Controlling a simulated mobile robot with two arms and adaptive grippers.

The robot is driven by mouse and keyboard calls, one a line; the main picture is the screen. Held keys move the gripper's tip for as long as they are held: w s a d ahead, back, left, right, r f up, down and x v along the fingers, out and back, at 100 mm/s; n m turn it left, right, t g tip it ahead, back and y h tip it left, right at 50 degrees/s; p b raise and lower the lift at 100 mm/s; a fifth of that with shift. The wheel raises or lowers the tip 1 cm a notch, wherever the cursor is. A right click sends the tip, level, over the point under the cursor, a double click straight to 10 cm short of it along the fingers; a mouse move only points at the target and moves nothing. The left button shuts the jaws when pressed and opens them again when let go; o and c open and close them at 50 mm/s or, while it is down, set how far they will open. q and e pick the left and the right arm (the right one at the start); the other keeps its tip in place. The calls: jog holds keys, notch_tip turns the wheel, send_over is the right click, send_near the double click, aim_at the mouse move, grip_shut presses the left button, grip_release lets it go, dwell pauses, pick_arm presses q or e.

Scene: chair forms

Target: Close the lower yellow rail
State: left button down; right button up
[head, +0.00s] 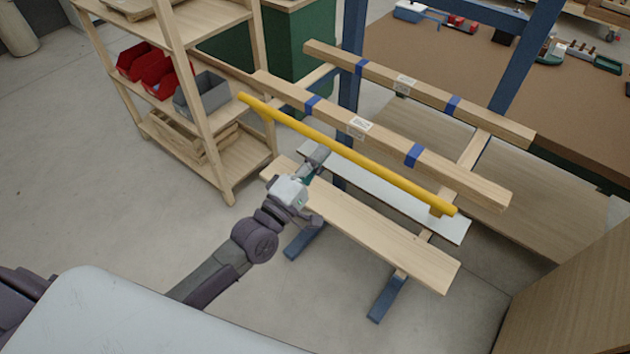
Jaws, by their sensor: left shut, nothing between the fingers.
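One yellow rail (350,156) runs slanting from upper left to lower right, in front of a wooden beam. A short yellow bracket shows under its right end, and its left end bends down near the shelf. My left gripper (319,154) is shut and empty. Its tip shows just below the rail's middle-left part in the picture, over the pale panel; I cannot tell whether it touches the rail. My left arm comes in from the lower left over the front wooden plank (400,246). My right gripper is out of view.
Two wooden beams with blue bands, a near one (470,178) and a far one (490,118), lie behind the rail. A pale panel (400,194) lies below it. A wooden shelf (213,150) with bins stands left. Open floor (90,190) lies at left.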

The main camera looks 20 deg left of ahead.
aim_at(328, 142)
pick_arm(q)
jog(key=shift+w+d+r+g+p, duration=0.3)
jog(key=shift+w+r+g+p, duration=0.4)
jog(key=shift+r+p, duration=0.35)
jog(key=shift+w+d+r+y, duration=0.2)
jog(key=shift+w+y, duration=0.1)
jog(key=shift+w, duration=0.3)
jog(key=shift+x, duration=0.85)
jog(key=shift+r, duration=0.2)
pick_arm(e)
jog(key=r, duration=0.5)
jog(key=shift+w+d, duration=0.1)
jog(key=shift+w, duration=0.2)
pick_arm(q)
jog(key=shift+a+r, duration=0.1)
jog(key=shift+r, duration=0.05)
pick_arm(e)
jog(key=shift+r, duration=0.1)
pick_arm(q)
jog(key=shift+p, duration=0.3)
